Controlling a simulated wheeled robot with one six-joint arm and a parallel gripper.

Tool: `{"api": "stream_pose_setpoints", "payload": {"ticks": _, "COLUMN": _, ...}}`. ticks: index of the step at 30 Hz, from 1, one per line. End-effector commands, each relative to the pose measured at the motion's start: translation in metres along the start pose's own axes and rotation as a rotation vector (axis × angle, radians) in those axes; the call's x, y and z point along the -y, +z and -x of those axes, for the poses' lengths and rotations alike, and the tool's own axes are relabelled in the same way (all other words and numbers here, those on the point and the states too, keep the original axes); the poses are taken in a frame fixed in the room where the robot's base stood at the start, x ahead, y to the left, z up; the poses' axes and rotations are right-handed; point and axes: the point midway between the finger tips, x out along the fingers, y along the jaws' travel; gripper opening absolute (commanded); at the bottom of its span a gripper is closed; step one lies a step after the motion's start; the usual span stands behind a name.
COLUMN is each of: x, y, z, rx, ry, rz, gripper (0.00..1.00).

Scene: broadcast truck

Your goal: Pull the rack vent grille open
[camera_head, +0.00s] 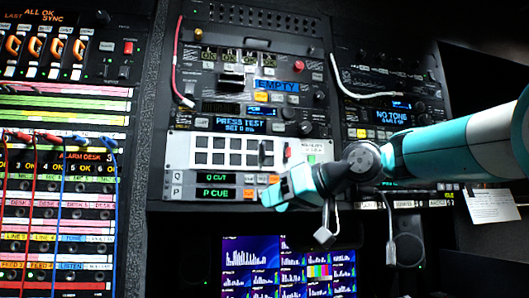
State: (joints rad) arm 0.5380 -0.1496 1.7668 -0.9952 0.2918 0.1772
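A dark panel with rows of small slots (255,17) runs along the top of the middle rack; it looks like the vent grille and sits flush, but I cannot be sure it is the one. My gripper (272,194), teal and grey, comes in from the right. It is in front of the lower part of the rack, over the right end of the Q CUT and P CUE rows, well below the slotted panel. Its fingertips are small and partly hidden against the buttons. I cannot tell whether they touch anything or how far apart they are.
A pale button panel (225,152) is just above my gripper. Two grey hanging pieces (326,236) (390,236) dangle below the rack. Red and blue cables cross the patch panel (60,215) at left. Lit monitors (290,265) are below. A white paper (493,205) hangs at right.

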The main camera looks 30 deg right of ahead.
Motion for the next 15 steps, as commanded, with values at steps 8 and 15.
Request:
{"api": "stream_pose_setpoints", "payload": {"ticks": 8, "x": -0.051, "y": -0.107, "z": 0.095, "rx": -0.305, "ry": 0.113, "rz": 0.147, "gripper": 0.35}}
{"api": "stream_pose_setpoints", "payload": {"ticks": 15, "x": -0.052, "y": -0.122, "z": 0.099, "rx": -0.336, "ry": 0.116, "rz": 0.172, "gripper": 0.35}}
